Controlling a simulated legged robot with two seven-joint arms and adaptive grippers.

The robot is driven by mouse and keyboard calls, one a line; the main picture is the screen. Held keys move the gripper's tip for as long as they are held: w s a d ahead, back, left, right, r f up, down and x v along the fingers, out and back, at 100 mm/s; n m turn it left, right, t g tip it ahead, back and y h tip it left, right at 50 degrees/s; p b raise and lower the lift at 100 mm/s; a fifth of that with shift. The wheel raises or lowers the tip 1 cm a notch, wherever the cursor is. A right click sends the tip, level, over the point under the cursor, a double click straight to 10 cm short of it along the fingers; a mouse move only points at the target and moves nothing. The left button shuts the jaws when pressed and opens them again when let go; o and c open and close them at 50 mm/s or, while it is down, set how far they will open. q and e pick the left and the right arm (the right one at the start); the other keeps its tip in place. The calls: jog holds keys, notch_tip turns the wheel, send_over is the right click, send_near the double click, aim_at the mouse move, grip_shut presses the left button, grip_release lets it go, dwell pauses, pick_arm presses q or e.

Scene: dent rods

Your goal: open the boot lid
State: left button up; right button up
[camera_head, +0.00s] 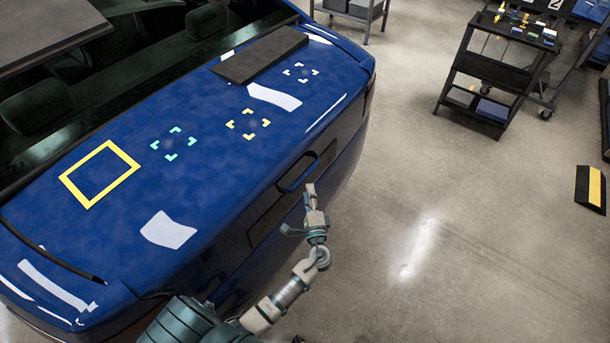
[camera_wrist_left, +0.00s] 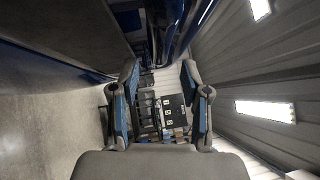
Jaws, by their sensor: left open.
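The blue boot lid (camera_head: 215,165) of a car fills the left of the head view and looks shut. A dark-rimmed handle (camera_head: 297,172) is set in its rear face. My left gripper (camera_head: 309,192) is just beside the handle, on the rear side of the car. I cannot tell whether it touches the handle. In the left wrist view the left gripper (camera_wrist_left: 160,68) has its two fingers wide apart with nothing between them. Blue bodywork (camera_wrist_left: 180,22) shows beyond the fingertips there. My right gripper is not in view.
On the lid are a dark flat block (camera_head: 260,54), a yellow square outline (camera_head: 100,174) and several corner-bracket marks. A black cart (camera_head: 497,75) stands at the back right. A black-and-yellow block (camera_head: 590,188) lies at the right. The floor behind the car is clear.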

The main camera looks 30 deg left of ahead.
aim_at(306, 176)
pick_arm(q)
jog(key=x, duration=0.6)
jog(key=shift+w+a+r, duration=0.15)
jog(key=shift+w+a, duration=0.2)
jog(key=shift+a, duration=0.3)
jog(key=shift+d, duration=0.35)
grip_shut()
